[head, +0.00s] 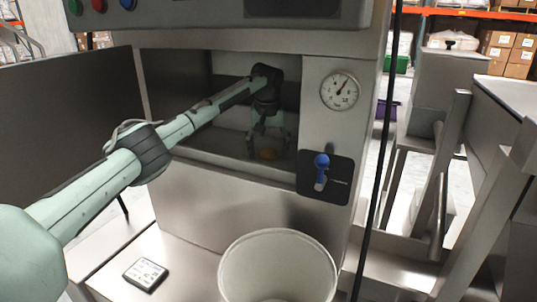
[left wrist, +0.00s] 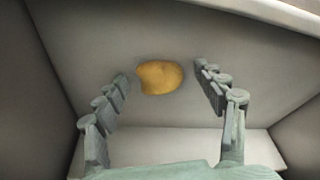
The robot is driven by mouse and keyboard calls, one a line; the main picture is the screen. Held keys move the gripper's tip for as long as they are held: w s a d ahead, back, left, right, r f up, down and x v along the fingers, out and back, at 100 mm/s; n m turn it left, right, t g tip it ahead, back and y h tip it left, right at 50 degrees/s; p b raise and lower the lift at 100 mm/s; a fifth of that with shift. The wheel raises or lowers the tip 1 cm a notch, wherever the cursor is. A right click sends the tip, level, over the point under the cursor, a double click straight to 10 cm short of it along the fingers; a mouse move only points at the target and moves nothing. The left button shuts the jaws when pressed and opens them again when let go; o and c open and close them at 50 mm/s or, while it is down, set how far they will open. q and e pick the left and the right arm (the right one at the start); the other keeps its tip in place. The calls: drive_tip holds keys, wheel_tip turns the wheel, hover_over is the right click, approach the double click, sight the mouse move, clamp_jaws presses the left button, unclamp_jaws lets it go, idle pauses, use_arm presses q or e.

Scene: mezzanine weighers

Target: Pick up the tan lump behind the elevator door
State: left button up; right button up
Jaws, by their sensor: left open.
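The tan lump (head: 268,153) lies on the floor of the recess behind the open door panel, at the lower right of the opening. In the left wrist view the tan lump (left wrist: 160,77) lies on a grey surface, between and just beyond the fingertips. My left gripper (head: 265,145) reaches into the recess and points down above the lump. Its fingers (left wrist: 163,75) are spread apart, open and empty, one on each side of the lump with gaps. My right gripper is not in view.
The recess walls stand close around my left arm. A pressure gauge (head: 340,91) and a blue-handled lever (head: 321,172) sit right of the opening. Below stand a white bucket (head: 278,240) and a small labelled device (head: 146,273). The dark door panel (head: 70,120) is at left.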

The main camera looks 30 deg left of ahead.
use_arm(q)
drive_tip(key=shift+c, duration=0.2)
drive_tip(key=c, duration=1)
drive_tip(key=shift+r, duration=0.1)
